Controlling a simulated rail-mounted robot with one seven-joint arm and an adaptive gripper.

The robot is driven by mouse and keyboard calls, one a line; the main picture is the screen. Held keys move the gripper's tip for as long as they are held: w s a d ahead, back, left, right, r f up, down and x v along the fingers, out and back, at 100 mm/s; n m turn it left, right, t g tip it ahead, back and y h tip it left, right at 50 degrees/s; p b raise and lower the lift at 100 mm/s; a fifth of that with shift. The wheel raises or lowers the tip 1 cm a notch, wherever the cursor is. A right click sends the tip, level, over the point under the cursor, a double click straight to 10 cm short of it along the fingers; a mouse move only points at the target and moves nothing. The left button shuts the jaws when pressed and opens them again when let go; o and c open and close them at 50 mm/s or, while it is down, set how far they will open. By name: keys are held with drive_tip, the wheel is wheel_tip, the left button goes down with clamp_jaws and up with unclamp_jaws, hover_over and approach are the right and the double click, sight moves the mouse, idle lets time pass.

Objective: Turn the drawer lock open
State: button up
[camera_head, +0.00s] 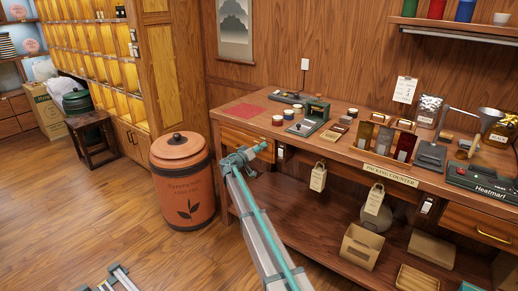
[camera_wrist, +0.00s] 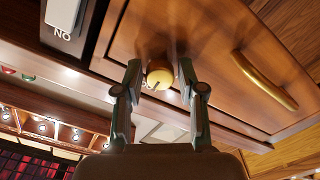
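The drawer lock (camera_wrist: 159,74) is a round brass knob with a dark slot, set in a wooden drawer front (camera_wrist: 215,75) in the wrist view. A curved brass handle (camera_wrist: 264,82) is to its right on the same front. My gripper (camera_wrist: 160,68) is open, with one finger on each side of the lock and visible gaps between. Whether the fingertips reach past the knob's face is hard to tell. In the head view my gripper (camera_head: 250,152) is at the left drawer (camera_head: 232,135) under the packing counter; my arm hides the lock there.
A white switch plate marked "NO" (camera_wrist: 64,14) is left of the drawer in the wrist view. In the head view, an orange lidded bin (camera_head: 181,185) stands close left of my arm. The counter top (camera_head: 335,152) holds several tea tools. Floor in front is mostly clear.

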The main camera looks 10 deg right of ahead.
clamp_jaws()
drive_tip(key=shift+n, duration=0.3)
drive_tip(key=shift+r+n+p, duration=0.2)
drive_tip(key=shift+n+p, duration=0.15)
drive_tip(key=shift+n, duration=8.35)
